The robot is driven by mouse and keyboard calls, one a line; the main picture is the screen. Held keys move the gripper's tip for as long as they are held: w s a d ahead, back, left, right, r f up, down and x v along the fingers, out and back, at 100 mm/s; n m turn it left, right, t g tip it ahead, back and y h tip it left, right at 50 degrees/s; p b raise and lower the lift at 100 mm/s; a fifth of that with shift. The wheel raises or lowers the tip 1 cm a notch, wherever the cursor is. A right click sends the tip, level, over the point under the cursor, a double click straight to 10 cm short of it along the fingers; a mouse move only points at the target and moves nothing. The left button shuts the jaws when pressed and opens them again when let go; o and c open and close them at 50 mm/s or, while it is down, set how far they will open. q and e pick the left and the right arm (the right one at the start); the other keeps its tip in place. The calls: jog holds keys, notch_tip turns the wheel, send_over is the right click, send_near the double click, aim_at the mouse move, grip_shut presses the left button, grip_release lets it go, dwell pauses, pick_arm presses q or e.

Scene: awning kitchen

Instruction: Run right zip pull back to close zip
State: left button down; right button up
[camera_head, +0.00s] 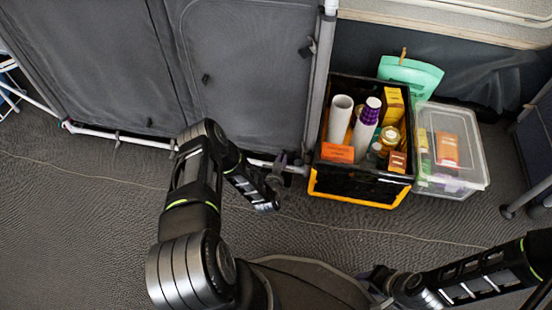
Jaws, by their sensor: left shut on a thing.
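A grey fabric cabinet (245,60) stands at the back left, with two zipped door panels. A small dark pull tab (206,78) hangs on the right panel and another (149,122) on the left panel. My left gripper (278,170) is at the lower right corner of the right panel, by the bottom rail. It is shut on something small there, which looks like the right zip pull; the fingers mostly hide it. My right arm comes in from the right edge, low in the view. Its gripper (378,279) is near the bottom; its finger opening is unclear.
A black and orange crate (350,187) full of bottles and boxes stands just right of the cabinet. A clear lidded box (463,184) and a mint-green bag (412,73) are beside it. The dark carpet in front is clear. A chair leg (525,199) shows at right.

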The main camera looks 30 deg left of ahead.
pick_arm(q)
jog(key=shift+w+d, duration=0.1)
jog(key=shift+d, duration=0.15)
jog(key=c, duration=1.5)
grip_release()
jog(key=p+v, duration=0.3)
jog(key=v, duration=0.4)
jog(key=shift+s+r+p, duration=0.15)
jog(key=shift+s+p, duration=0.15)
jog(key=shift+s, duration=0.05)
jog(key=shift+d, duration=0.15)
